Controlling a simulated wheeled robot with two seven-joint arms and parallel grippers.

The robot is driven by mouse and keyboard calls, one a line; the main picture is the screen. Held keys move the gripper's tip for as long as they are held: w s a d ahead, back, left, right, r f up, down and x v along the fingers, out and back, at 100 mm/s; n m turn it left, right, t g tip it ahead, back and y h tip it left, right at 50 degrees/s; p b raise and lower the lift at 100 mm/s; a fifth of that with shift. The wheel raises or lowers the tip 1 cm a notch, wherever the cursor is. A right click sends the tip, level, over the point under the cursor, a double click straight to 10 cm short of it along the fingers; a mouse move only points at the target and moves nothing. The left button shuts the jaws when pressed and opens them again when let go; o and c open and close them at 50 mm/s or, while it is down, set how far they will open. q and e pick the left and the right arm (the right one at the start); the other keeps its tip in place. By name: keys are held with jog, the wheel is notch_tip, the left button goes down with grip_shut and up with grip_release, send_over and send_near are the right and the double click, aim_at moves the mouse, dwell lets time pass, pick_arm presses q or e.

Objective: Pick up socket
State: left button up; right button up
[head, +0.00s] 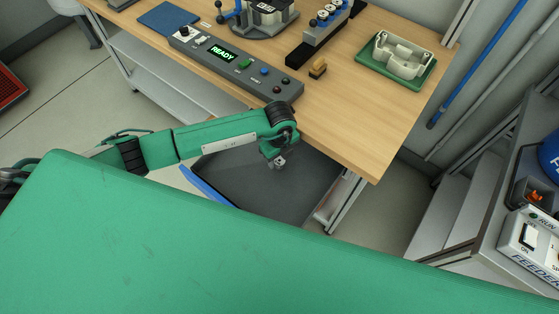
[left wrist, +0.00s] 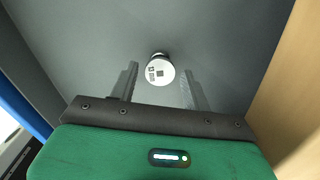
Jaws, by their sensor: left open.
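The likely socket (left wrist: 160,70) is a short round piece with a pale end face bearing small dark square marks, over a dark grey surface. It shows in the left wrist view between my open fingertips, with a gap to each finger. I cannot tell how far below the tips it is. My left gripper (left wrist: 160,78) is empty. In the head view my left gripper (head: 276,162) points down over a dark grey panel or bin (head: 300,190) beside the wooden bench. A small pale patch shows at its jaws there, too small to tell apart. My right gripper is out of view.
The wooden bench (head: 350,120) has its edge close to my left wrist. On it are a control box (head: 235,62) reading READY, a green tray with a pale housing (head: 402,56), and a small yellow-brown block (head: 318,68). A blue edge (head: 207,187) borders the grey area.

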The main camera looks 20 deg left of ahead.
aim_at(279, 161)
pick_arm(q)
jog(key=shift+f, duration=1.35)
jog(key=c, duration=0.8)
jog(key=shift+r, duration=0.1)
jog(key=shift+c, duration=0.2)
notch_tip(279, 161, up, 20)
jog(key=b, duration=0.3)
jog(key=s+a+r+n, duration=0.1)
jog(key=s+a+n, duration=0.1)
jog(key=n, duration=1)
jog(key=s+a+r+n, duration=0.1)
jog(key=a+n, duration=0.3)
jog(key=n, duration=0.9)
jog(key=shift+s+a+r, duration=0.15)
jog(key=shift+s+a, duration=0.25)
jog(key=shift+s, duration=0.4)
